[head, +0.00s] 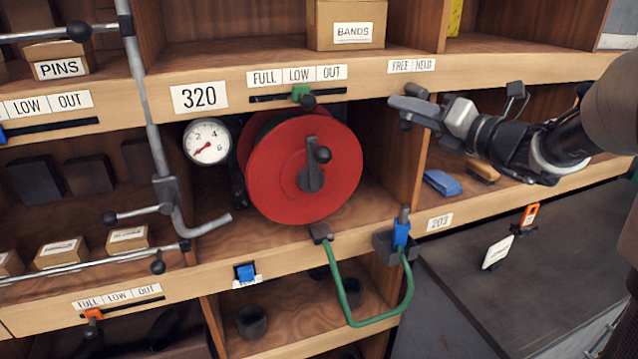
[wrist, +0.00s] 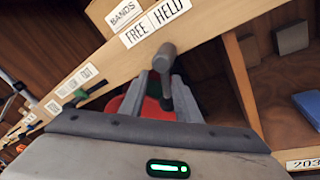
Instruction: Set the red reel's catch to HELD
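The red reel (head: 268,180) stands in the middle bay, with a dark crank on its face; a bit of its red shows between my fingers in the wrist view (wrist: 132,98). The catch (wrist: 166,57) is a dark grey knob on a stem under the FREE/HELD label (wrist: 155,22). In the head view the catch (head: 415,89) sits below that label (head: 411,66); which word it stands at I cannot tell. My gripper (wrist: 162,80) is open, its fingers to either side of the stem; contact is not clear. In the head view my gripper (head: 398,112) comes from the right.
A slider with a green tab (head: 300,92) is above the reel, and a gauge (head: 207,141) is left of it. A bay divider (head: 405,150) stands below my gripper. A blue block (head: 442,182) lies in the right bay. A green hose (head: 343,300) hangs below.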

